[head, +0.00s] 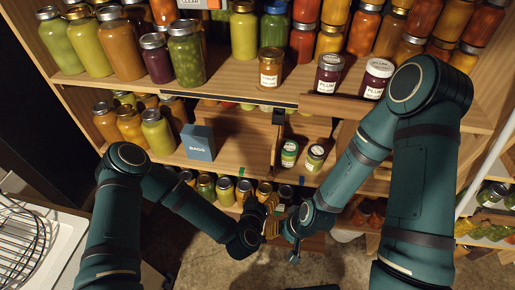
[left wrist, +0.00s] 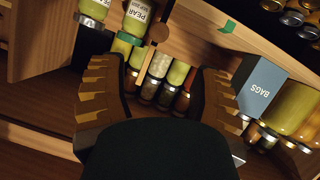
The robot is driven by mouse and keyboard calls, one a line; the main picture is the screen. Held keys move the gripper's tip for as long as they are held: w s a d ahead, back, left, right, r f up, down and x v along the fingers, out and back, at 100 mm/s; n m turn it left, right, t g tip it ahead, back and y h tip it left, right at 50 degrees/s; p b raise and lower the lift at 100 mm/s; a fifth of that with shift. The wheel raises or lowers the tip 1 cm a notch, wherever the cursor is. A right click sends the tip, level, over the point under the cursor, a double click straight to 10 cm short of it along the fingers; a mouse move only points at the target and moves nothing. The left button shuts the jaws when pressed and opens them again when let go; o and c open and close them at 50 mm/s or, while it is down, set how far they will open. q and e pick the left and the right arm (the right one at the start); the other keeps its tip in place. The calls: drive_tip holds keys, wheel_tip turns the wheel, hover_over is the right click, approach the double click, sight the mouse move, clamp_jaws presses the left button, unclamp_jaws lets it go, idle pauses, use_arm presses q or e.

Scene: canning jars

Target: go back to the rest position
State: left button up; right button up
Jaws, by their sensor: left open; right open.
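My left gripper (head: 267,208) is in front of the lower shelves in the head view, its arm coming in from the left. In the left wrist view its two ribbed tan fingers (left wrist: 160,88) stand wide apart with nothing held between them. My right gripper (head: 274,229) is just below and close to it, its arm coming in from the right. Its fingers are small and partly overlap the left ones in the head view, and I see nothing held. I cannot tell whether the two grippers touch.
Wooden shelves (head: 240,78) hold many jars. A blue-grey BAGS box (head: 198,143) stands on the middle shelf, also in the left wrist view (left wrist: 260,85). A wire rack (head: 25,245) is at left. Floor shows below.

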use_arm(q)
drive_tip(key=s+a+n+g+y, duration=0.1)
drive_tip(key=s+a+n+g, duration=0.1)
drive_tip(key=s+a+g, duration=0.9)
drive_tip(key=s+a, duration=0.1)
drive_tip(key=a, duration=0.3)
drive_tip(key=shift+s+f+n, duration=0.3)
drive_tip(key=shift+f+n, duration=0.1)
idle(1.3)
